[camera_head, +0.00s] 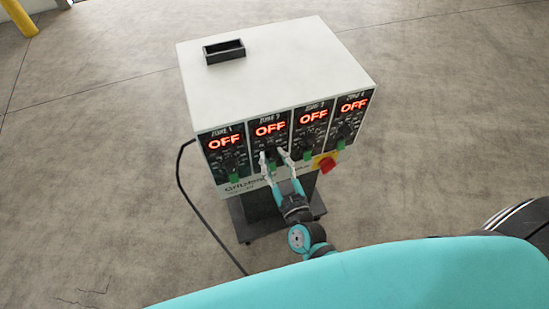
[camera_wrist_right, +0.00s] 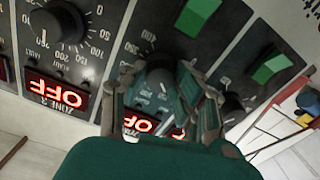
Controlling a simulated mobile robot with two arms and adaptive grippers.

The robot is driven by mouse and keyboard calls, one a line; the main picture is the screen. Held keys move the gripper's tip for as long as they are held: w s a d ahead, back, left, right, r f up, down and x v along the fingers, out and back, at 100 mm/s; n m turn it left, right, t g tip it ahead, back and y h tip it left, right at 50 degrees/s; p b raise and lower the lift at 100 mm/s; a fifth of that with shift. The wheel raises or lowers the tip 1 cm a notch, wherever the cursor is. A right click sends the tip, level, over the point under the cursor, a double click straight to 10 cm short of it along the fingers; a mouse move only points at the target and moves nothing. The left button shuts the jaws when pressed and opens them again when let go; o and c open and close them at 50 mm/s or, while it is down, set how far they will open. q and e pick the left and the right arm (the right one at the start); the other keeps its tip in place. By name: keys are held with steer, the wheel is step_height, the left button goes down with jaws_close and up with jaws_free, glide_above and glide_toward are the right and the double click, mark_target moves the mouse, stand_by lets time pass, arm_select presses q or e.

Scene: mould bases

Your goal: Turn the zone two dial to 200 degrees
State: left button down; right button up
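The zone two panel is the second from the left on the white control box (camera_head: 276,60). Its red display (camera_head: 270,129) reads OFF. My right gripper (camera_head: 273,156) is at this panel, its two fingers apart on either side of the black zone two dial (camera_wrist_right: 160,75). In the right wrist view, which is upside down, the gripper (camera_wrist_right: 158,88) is open, with the dial between its fingertips. I cannot tell whether either finger touches it. The dial's pointer is not readable. My left gripper is not in view.
The zone three dial (camera_wrist_right: 58,22) is beside it, with its OFF display (camera_wrist_right: 60,97). A green switch (camera_wrist_right: 272,66) and a red knob (camera_head: 328,164) on yellow are on the box front. A black tray (camera_head: 224,57) sits on top. A cable (camera_head: 205,218) trails across the open floor.

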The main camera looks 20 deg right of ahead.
jaws_close()
steer(key=shift+m, duration=0.3)
steer(key=m+p, duration=0.1)
steer(key=m, duration=0.1)
steer(key=shift+m+p, duration=0.3)
steer(key=shift+m, duration=0.1)
steer(key=m+p, duration=0.1)
steer(key=m, duration=0.2)
steer(key=shift+m, duration=1.7)
steer(key=o, duration=0.7)
jaws_free()
